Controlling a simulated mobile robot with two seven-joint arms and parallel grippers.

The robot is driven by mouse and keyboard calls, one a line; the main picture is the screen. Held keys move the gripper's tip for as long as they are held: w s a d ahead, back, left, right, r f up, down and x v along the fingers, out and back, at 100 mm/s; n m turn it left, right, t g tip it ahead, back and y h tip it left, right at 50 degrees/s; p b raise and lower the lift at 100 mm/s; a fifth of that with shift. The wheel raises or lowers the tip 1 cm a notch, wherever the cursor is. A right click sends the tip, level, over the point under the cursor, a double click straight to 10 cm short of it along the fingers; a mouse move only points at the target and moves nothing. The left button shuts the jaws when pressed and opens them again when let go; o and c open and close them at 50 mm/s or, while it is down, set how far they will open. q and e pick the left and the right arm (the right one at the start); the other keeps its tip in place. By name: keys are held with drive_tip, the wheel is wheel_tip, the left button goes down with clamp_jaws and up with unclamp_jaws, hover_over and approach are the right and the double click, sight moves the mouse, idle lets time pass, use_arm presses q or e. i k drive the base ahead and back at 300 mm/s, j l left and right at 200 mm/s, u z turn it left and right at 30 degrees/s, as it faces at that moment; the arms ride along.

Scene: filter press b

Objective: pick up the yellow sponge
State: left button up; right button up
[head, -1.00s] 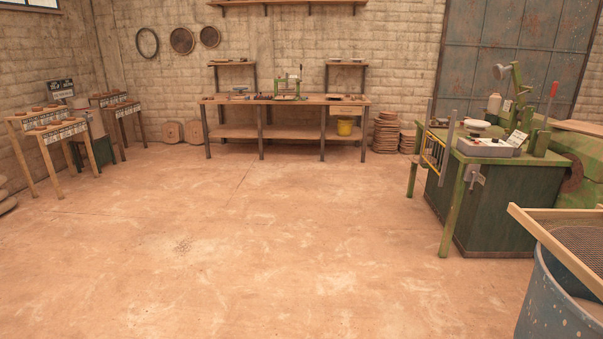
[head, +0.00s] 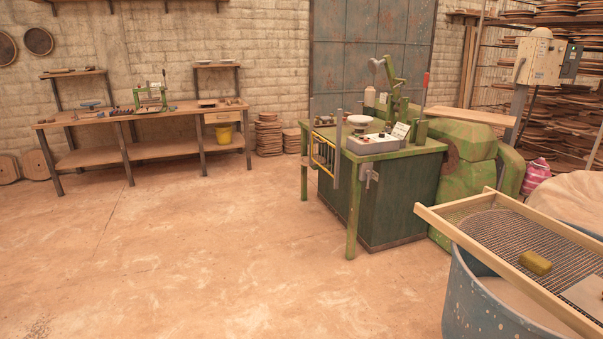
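A small yellow sponge (head: 535,262) lies on the wire mesh of a wood-framed screen (head: 470,226) at the lower right of the head view. The screen rests across the top of a blue drum (head: 482,300). The sponge is fully visible, near the middle of the visible mesh. Neither of my grippers is in view.
A green machine table (head: 397,152) with a scale and control box stands left of the drum. The floor (head: 220,250) in front is clear.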

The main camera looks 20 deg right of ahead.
sight(539, 266)
drive_tip(key=i+z, duration=0.25)
drive_tip(key=z, duration=0.15)
drive_tip(key=i+z, duration=0.5)
drive_tip(key=z, duration=0.25)
drive_tip(key=i+z, duration=0.45)
drive_tip(key=z, duration=0.3)
drive_tip(key=i+j+z, duration=0.1)
drive_tip(key=i+z, duration=0.25)
drive_tip(key=k, duration=0.1)
